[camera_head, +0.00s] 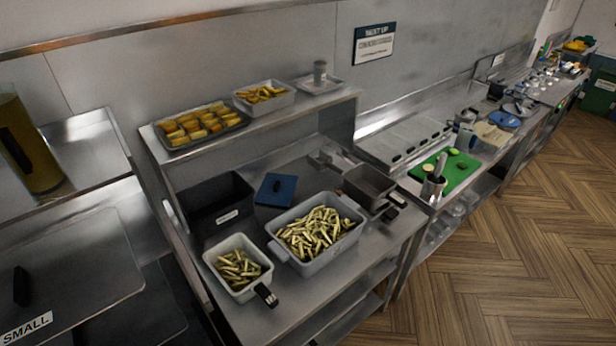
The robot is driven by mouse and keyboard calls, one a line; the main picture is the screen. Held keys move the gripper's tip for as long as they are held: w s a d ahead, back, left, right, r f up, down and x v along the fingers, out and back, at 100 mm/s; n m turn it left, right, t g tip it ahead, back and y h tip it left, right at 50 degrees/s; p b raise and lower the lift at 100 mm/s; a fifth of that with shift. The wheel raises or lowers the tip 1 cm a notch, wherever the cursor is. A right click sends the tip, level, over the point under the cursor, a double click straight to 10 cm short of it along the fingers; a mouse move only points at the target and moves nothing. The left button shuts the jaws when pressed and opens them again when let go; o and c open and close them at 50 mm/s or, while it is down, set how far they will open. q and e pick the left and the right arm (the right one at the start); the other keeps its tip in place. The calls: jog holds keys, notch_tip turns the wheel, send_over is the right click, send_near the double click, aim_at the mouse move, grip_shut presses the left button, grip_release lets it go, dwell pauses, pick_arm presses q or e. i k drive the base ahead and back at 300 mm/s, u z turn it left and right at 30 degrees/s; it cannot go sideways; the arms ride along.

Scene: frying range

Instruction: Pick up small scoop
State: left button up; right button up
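No gripper of mine shows in the head view. On the steel counter, a small pale square container (212,262) holds cut fries and has a black handle at its front right corner. A grey metal pan-like vessel (368,184) stands to the right, with black handles beside it. Metal utensils (335,160) lie behind it, partly overlapping. I cannot tell for sure which of these is the small scoop.
A larger grey tub of fries (287,252) stands between them. A black labelled bin (200,212) and a blue flat item (276,190) are behind. A raised shelf (290,116) holds food trays. A cutting board (462,178) is right; a panel (75,285) marked SMALL is left.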

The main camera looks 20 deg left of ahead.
aim_at(329, 167)
jog(key=z, duration=1.15)
jog(key=i, duration=1.25)
jog(key=z, duration=0.1)
